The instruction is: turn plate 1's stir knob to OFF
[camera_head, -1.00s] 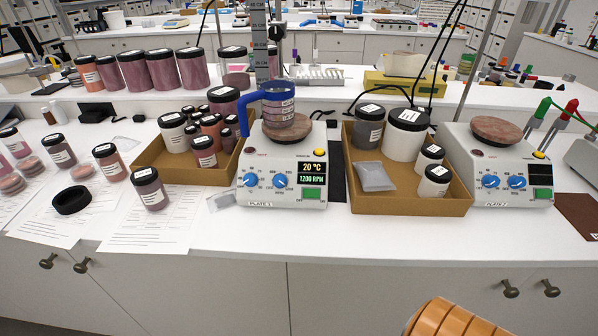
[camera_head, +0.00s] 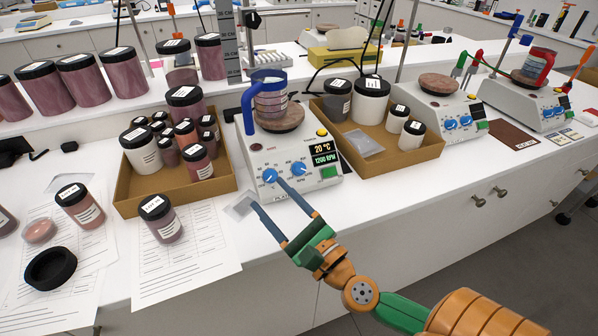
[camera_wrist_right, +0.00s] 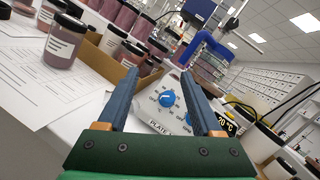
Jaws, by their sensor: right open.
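Plate 1 (camera_head: 262,152) is a white hotplate with two blue knobs, a left knob (camera_head: 270,175) and a right knob (camera_head: 298,168). The right one appears to be the stir knob, but the lettering is small. The display (camera_head: 325,152) reads 20 °C and 1200 RPM. My right gripper (camera_head: 267,194) is open and empty, its fingertips at the front of plate 1, nearest the left knob. In the right wrist view the left knob (camera_wrist_right: 166,98) shows between the fingers; the right knob (camera_wrist_right: 188,118) is partly hidden by a finger. My left gripper is out of view.
A blue-handled beaker (camera_head: 270,98) stands on plate 1's top. Cardboard trays of jars stand left (camera_head: 125,190) and right (camera_head: 425,150) of it. Two more hotplates are further right. A small clear packet (camera_head: 240,206) and printed sheets (camera_head: 185,265) lie at the front left.

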